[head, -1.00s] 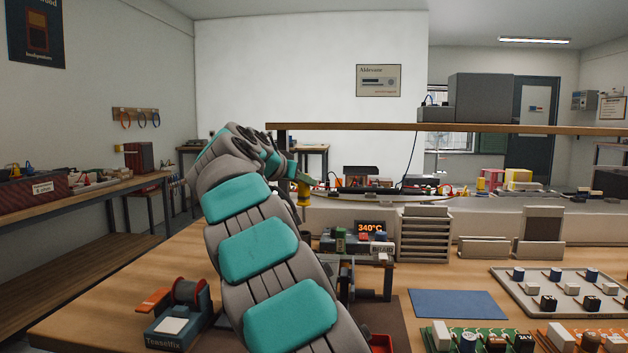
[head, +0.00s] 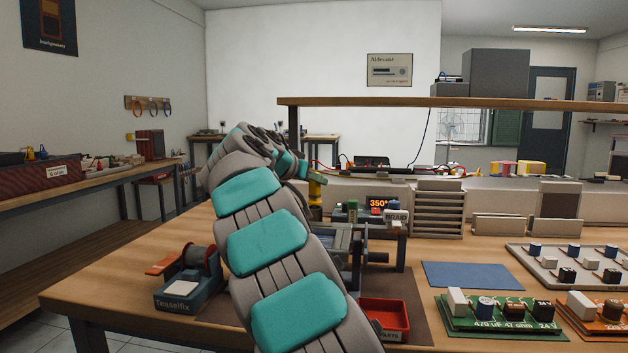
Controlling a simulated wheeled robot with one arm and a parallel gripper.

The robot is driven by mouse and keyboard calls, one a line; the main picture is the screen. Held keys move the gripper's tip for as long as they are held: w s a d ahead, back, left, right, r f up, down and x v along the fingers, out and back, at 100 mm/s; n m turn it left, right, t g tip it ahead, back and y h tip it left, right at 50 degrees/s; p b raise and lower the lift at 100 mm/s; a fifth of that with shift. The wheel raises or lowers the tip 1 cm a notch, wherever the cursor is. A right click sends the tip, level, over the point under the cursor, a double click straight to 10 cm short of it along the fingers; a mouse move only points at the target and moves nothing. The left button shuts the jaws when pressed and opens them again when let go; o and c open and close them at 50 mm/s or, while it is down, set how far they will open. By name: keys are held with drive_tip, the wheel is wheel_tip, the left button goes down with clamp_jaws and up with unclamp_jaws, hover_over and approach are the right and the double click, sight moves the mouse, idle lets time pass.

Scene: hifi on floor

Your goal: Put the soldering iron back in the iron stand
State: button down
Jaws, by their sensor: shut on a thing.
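My gripper (head: 312,177) is at the far end of my raised arm, over the back left of the bench, and is partly hidden by my own wrist. It is shut on a yellow upright thing, which looks like the soldering iron (head: 316,194); its lower end is hard to make out. The soldering station's display (head: 379,204) reads about 350, just right of and below the gripper. I cannot pick out the iron stand; my arm covers part of the bench there.
A solder spool holder (head: 188,283) stands left of my arm. A red parts tray (head: 385,318), a grey vise-like fixture (head: 350,245) and a grey drawer rack (head: 438,210) are to the right. A wooden shelf (head: 450,104) spans above the back. A blue mat (head: 465,274) lies clear.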

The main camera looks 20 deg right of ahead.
drive_tip(key=shift+f, duration=0.25)
drive_tip(key=c, duration=0.5)
unclamp_jaws()
drive_tip(key=o, duration=0.5)
drive_tip(key=shift+r, duration=0.15)
drive_tip(key=shift+r+p, duration=2.2)
drive_tip(key=shift+r, duration=1.15)
